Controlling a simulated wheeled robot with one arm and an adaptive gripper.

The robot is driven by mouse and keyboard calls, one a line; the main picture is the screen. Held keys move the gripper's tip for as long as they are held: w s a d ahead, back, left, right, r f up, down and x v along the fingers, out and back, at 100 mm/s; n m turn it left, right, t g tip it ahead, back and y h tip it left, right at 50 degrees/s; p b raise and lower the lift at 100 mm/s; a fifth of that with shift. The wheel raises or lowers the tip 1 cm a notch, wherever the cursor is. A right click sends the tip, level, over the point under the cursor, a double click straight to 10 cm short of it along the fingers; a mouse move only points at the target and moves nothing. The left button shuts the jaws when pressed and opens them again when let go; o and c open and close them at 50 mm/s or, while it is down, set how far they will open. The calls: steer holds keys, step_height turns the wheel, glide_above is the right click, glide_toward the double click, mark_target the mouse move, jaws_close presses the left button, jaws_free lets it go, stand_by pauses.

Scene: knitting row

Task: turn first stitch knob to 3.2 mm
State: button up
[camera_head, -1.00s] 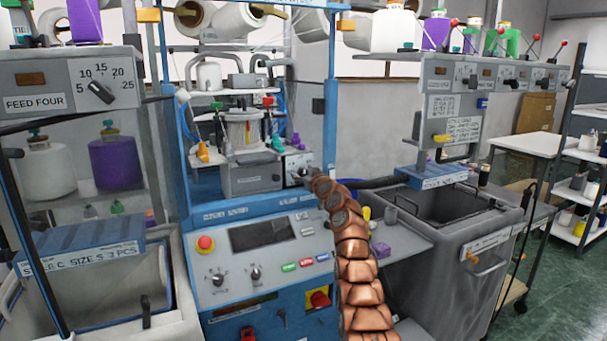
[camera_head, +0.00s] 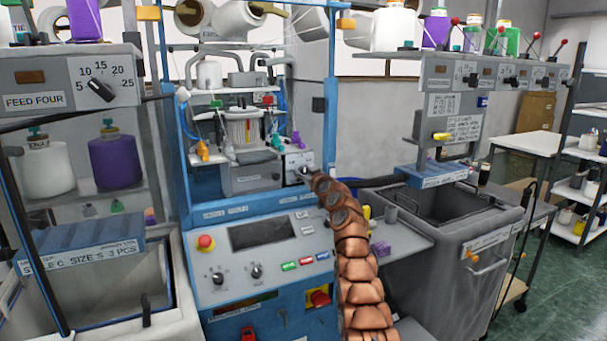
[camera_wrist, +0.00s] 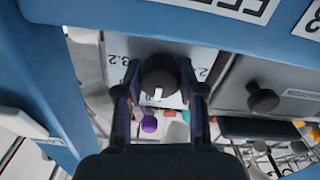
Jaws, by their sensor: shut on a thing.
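The dark round stitch knob (camera_wrist: 158,75) sits on a pale dial plate in the wrist view. Its white pointer mark (camera_wrist: 158,93) faces the bottom of the picture. A "3.2" label (camera_wrist: 118,60) is to its left, and a partly hidden number starting with 2 is to its right. My gripper (camera_wrist: 160,80) has one finger on each side of the knob and is shut on it. In the head view my gripper (camera_head: 303,173) is at the small grey panel (camera_head: 298,158) on the blue machine, and it hides the knob there.
Another dark knob (camera_wrist: 262,97) stands to the right in the wrist view. Blue frame parts (camera_wrist: 40,80) lie close on the left and above.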

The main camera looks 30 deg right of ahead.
steer(key=m+b, duration=0.2)
steer(key=m, duration=0.2)
steer(key=shift+f+b, duration=0.15)
steer(key=shift+b, duration=0.15)
steer(key=m+b, duration=0.1)
steer(key=m, duration=0.2)
steer(key=shift+m, duration=0.3)
steer(key=m, duration=0.2)
steer(key=shift+m+b, duration=0.4)
steer(key=shift+m, duration=2.5)
steer(key=o, duration=1.1)
